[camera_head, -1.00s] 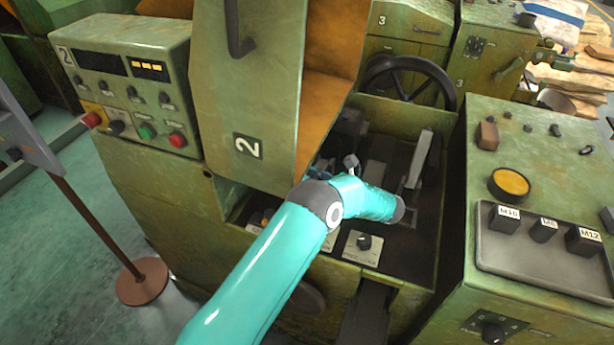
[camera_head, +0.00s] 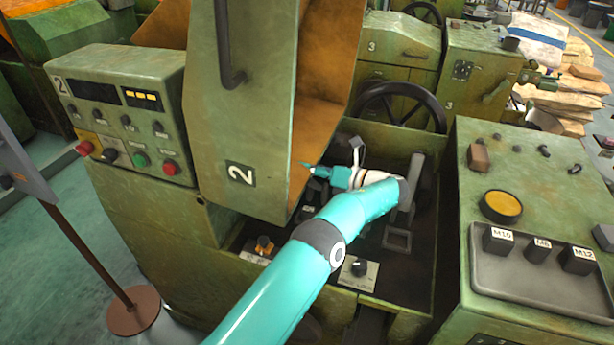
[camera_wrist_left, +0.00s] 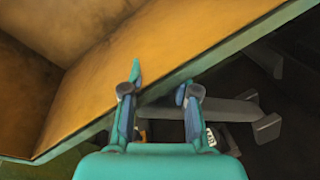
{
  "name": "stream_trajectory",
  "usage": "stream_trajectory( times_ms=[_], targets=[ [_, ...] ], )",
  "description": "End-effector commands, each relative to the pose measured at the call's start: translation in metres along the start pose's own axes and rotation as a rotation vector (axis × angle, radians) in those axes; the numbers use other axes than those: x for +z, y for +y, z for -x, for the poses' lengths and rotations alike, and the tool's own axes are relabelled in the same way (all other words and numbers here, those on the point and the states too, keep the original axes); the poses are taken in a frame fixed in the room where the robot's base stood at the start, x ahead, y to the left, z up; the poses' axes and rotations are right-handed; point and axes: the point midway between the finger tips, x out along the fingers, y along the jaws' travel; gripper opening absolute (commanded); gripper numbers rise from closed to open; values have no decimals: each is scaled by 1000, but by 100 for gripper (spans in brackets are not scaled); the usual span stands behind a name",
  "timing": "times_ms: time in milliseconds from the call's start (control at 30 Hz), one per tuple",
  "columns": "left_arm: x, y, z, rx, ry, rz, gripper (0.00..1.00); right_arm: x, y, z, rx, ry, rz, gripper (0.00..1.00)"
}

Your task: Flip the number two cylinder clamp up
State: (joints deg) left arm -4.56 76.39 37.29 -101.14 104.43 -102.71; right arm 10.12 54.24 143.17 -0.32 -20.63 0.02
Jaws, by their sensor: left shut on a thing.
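My left gripper (camera_head: 318,171) reaches into the recess of the machine marked 2, beside the open edge of the tall guard (camera_head: 210,110). In the left wrist view its two fingers (camera_wrist_left: 160,98) stand apart around the middle of a grey bar, which seems to be the cylinder clamp (camera_wrist_left: 226,110). The bar runs sideways past the right finger to a blocky end. The left fingertip overlaps the guard's orange inner face (camera_wrist_left: 105,85). The exact contact is hard to see. My right gripper is not in view.
The guard overhangs the recess from the left. A black handwheel (camera_head: 402,105) stands behind it. A knob (camera_head: 359,267) sits at the recess front.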

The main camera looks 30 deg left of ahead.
Motion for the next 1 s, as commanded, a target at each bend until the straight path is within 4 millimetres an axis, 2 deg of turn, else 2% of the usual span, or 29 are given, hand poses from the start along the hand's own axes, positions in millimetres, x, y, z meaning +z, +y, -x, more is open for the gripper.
stream_trajectory(
  times_ms=[300,667,700,800,867,1000],
  targets=[
    [8,-4,1,-5,-5,5,0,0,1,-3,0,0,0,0],
    [8,-5,1,-5,-6,4,0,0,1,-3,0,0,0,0],
    [8,-5,1,-5,-6,4,32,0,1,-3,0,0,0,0],
    [8,-4,1,-5,-5,3,49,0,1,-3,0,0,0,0],
    [8,-4,0,-4,-4,3,55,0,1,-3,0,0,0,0],
    [8,-4,0,-3,-3,3,55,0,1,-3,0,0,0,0]
  ],
)
